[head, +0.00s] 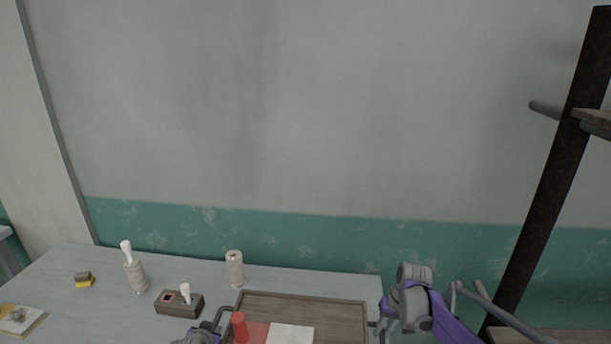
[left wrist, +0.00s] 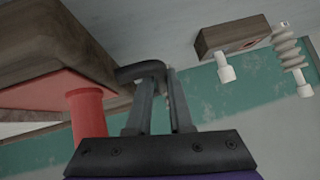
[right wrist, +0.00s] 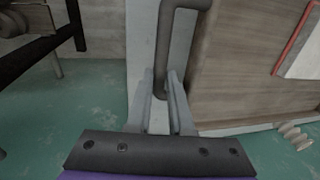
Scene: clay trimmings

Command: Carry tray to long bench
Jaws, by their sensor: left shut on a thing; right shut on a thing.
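The brown wooden tray (head: 345,309) is at the bottom of the head view, its near side cut off. It carries a red cylinder (head: 239,327), a red sheet (head: 259,333) and a white sheet (head: 291,334). My left gripper (left wrist: 155,84) is shut on the dark handle (left wrist: 138,71) at the tray's left end. My right gripper (right wrist: 161,88) is shut on the handle (right wrist: 164,44) at its right end. A pale grey-blue bench (head: 70,290) lies behind and left of the tray. Whether the tray touches it, I cannot tell.
A dark rack post (head: 548,175) rises at right. The bench's left middle is clear.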

